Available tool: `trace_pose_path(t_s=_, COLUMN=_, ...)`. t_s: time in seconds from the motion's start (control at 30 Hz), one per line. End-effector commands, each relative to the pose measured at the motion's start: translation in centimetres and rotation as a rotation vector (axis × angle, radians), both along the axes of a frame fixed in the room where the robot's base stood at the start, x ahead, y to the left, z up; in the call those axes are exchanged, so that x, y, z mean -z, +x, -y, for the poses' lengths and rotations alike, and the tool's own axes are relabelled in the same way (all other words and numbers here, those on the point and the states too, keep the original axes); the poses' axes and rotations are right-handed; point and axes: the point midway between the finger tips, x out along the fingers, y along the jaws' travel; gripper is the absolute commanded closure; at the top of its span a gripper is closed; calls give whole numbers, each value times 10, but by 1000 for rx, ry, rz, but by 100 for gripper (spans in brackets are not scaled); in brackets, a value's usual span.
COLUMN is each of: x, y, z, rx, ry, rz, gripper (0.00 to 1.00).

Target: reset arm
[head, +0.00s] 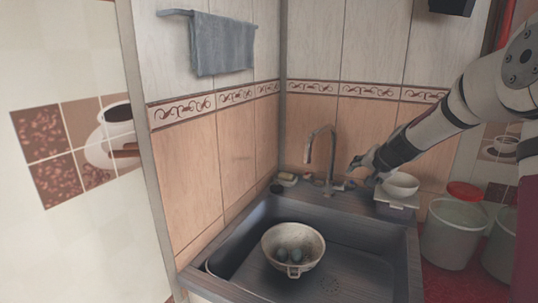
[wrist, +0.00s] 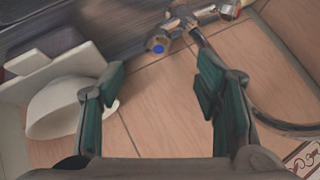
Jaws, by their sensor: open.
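My gripper (head: 362,162) is raised behind the back rim of the sink, just right of the tap (head: 331,160). In the wrist view my gripper (wrist: 160,88) shows two green-padded fingers spread wide, with nothing between them but tiled wall behind. The tap (wrist: 190,22), with a blue-marked handle, lies beyond the fingertips there. A white bowl (head: 401,184) stands just right of my gripper on a pale box; the bowl (wrist: 56,108) is beside the left finger in the wrist view. I cannot tell whether they touch.
A colander (head: 271,243) holding dark rounded items sits in the dark sink (head: 345,262). Buckets (head: 450,235) and a red lid (head: 464,191) stand at right. A grey towel (head: 222,45) hangs on the left wall. The sink's right part is clear.

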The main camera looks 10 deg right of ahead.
Motion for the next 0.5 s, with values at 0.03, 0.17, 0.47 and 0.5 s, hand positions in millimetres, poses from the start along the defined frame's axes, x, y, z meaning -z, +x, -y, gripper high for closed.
trace_pose_path(t_s=0.03, x=-11, y=-5, z=-10, rx=-22, ry=-11, rz=-3, gripper=42)
trace_pose_path(t_s=0.17, x=-42, y=-33, z=-50, rx=-111, ry=-53, rz=-36, gripper=42)
trace_pose_path(t_s=0.47, x=-110, y=-151, z=-141, rx=-335, ry=-177, rz=-159, gripper=42)
trace_pose_path(t_s=0.5, x=-117, y=-169, z=-150, rx=-360, ry=-193, rz=-175, gripper=42)
